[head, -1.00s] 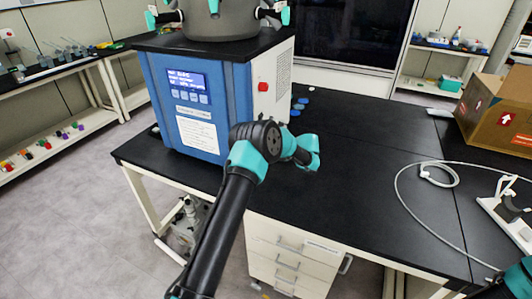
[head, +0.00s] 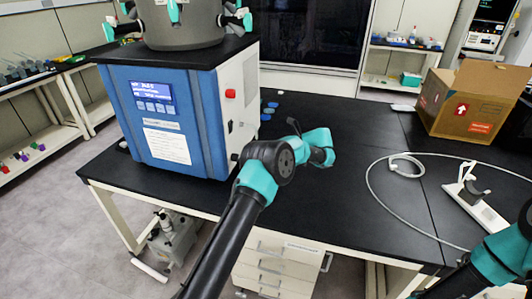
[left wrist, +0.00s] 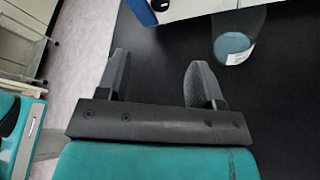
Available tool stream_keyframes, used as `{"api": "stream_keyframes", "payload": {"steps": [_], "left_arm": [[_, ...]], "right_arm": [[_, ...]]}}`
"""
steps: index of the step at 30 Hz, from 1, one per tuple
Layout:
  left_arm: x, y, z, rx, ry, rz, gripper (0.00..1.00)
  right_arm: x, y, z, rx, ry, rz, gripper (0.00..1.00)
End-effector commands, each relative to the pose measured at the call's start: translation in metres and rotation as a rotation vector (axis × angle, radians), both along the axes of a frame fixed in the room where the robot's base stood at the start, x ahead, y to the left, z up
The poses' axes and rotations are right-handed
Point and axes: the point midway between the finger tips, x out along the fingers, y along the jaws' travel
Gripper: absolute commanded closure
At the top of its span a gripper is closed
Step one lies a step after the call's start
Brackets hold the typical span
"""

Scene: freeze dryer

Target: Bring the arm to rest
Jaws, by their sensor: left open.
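My left arm reaches over the black bench in the head view, with its teal wrist (head: 318,147) in front of the freeze dryer's right side. In the left wrist view my left gripper (left wrist: 160,80) is open. The blue freeze dryer (head: 205,120) stands at the bench's left end.
A clear vessel with a blue base (left wrist: 234,45) shows in the left wrist view. The bench middle is clear.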

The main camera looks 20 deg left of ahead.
Motion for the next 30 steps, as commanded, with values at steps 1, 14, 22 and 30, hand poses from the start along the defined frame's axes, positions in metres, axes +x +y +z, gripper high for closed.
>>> {"api": "stream_keyframes", "payload": {"steps": [1,14,22,30], "left_arm": [[0.001,-0.003,0.001,0.0,-0.001,0.0,0.39],[0.002,-0.007,0.003,0.0,-0.001,0.0,0.39],[0.0,-0.004,-0.004,-0.039,-0.024,-0.004,0.39],[-0.025,0.0,-0.054,-0.32,-0.202,0.035,0.39]], "right_arm": [[0.0,0.0,0.0,0.0,0.0,0.0,0.57],[0.0,0.0,0.0,0.0,0.0,0.0,0.57],[0.0,0.0,0.0,0.0,0.0,0.0,0.57],[0.0,0.0,0.0,0.0,0.0,0.0,0.57]]}}
